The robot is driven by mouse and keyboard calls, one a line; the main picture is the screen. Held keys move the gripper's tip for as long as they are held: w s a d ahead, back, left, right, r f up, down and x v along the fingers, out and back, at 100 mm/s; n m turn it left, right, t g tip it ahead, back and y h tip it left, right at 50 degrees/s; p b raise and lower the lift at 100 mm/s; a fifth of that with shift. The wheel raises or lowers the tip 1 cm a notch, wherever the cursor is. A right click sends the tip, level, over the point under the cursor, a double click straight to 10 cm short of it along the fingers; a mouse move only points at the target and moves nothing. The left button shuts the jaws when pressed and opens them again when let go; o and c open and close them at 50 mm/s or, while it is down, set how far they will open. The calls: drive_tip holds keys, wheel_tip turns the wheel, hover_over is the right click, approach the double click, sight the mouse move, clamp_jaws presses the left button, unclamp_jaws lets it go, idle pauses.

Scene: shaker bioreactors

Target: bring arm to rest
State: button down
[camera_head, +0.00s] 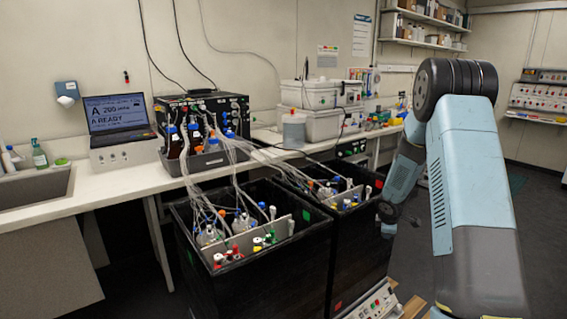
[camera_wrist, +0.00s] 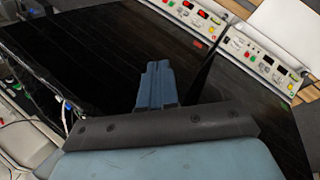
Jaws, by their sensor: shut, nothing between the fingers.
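My arm (camera_head: 470,190) fills the right of the head view, with a pale blue-grey upper link, a dark ribbed joint at its top and a lower link folded down behind it. I cannot make out its fingers in the head view. In the wrist view my gripper (camera_wrist: 157,68) shows as blue-grey fingers, shut and empty, over the dark side of a black shaker box (camera_wrist: 80,45). I cannot tell how far apart the fingers and the box are.
Two black open-topped boxes hold bottles and tubing: the near one (camera_head: 260,275) and the far one (camera_head: 362,240). Control panels (camera_wrist: 270,60) with red displays run beside the box in the wrist view. A laptop (camera_head: 118,118) stands on the white bench (camera_head: 115,185). Dark floor is clear at far right.

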drive_tip(key=s+a+r+m, duration=0.25)
drive_tip(key=s+r, duration=0.25)
drive_tip(key=r, duration=0.4)
drive_tip(key=s+a+r+m+h, duration=0.1)
drive_tip(key=s+r+m, duration=0.2)
drive_tip(key=s+r, duration=0.45)
drive_tip(key=s+a+r+m, duration=0.2)
drive_tip(key=s+r, duration=0.2)
drive_tip(key=r, duration=0.6)
drive_tip(key=s+a+r+m+y, duration=0.1)
drive_tip(key=s+a+r+m, duration=0.1)
drive_tip(key=s, duration=0.7)
drive_tip(key=s+a+r+m+y, duration=0.1)
drive_tip(key=s+a+r+m, duration=0.1)
drive_tip(key=s, duration=0.7)
drive_tip(key=s+a+r+m+t+y, duration=0.1)
drive_tip(key=s+a+r, duration=0.3)
drive_tip(key=s, duration=0.5)
drive_tip(key=shift+a+m, duration=0.8)
drive_tip(key=shift+m, duration=0.05)
